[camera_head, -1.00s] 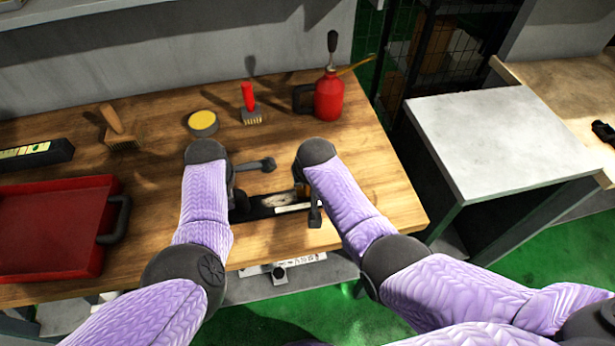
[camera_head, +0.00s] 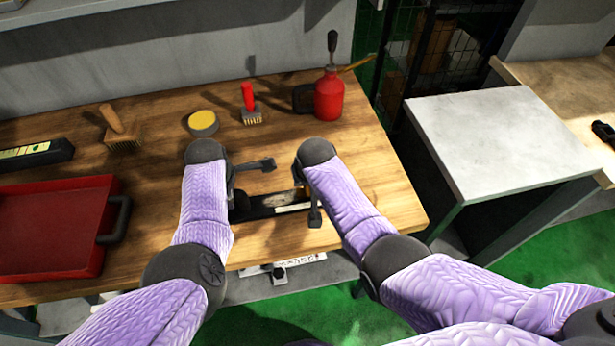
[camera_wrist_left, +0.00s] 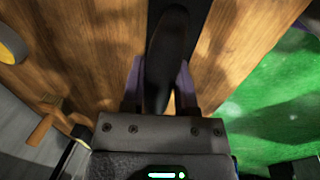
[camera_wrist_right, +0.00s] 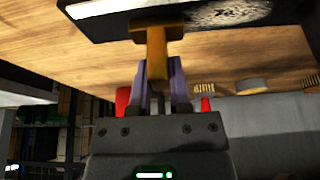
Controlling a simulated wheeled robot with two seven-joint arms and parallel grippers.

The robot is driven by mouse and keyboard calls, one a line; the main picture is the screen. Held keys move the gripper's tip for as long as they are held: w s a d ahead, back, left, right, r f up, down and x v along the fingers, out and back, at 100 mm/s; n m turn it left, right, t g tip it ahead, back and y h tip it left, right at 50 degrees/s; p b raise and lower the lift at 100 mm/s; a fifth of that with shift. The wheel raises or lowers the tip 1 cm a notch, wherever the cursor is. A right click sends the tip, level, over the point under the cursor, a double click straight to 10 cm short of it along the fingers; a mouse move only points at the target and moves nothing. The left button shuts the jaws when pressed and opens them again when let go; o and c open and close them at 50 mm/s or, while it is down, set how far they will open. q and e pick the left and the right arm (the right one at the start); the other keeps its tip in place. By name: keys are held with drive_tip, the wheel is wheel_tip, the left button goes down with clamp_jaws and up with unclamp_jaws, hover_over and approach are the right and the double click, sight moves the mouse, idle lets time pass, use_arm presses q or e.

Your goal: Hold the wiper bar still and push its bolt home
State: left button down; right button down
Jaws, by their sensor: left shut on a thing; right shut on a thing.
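The dark wiper bar (camera_head: 262,211) lies near the front edge of the wooden bench, between my two wrists, with a pale strip along it. In the left wrist view, my left gripper (camera_wrist_left: 164,100) is shut on a dark, rounded, elongated part (camera_wrist_left: 168,45) that I take to be the bar's grip. In the right wrist view, my right gripper (camera_wrist_right: 160,85) is shut on the stem of a brass-coloured T-shaped bolt (camera_wrist_right: 158,33). The bolt's wide end meets the dark bar (camera_wrist_right: 105,20). How deep the bolt sits is hidden. My forearms cover most of both grippers in the head view.
A red tray (camera_head: 55,230) stands at the left. A wooden brush (camera_head: 119,128), yellow-topped tin (camera_head: 203,122), red-handled brush (camera_head: 250,105) and red oil can (camera_head: 329,95) stand behind. The bench (camera_head: 395,190) is bare at right; its front edge is close.

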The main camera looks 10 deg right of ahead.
drive_tip(key=shift+d, duration=2.8)
use_arm(q)
drive_tip(key=shift+a, duration=0.1)
use_arm(e)
drive_tip(key=c, duration=0.6)
unclamp_jaws()
drive_tip(key=shift+o, duration=0.2)
drive_tip(key=shift+r, duration=0.1)
drive_tip(key=v, duration=1.1)
drive_tip(key=shift+s+r, duration=0.25)
drive_tip(key=shift+r, duration=0.1)
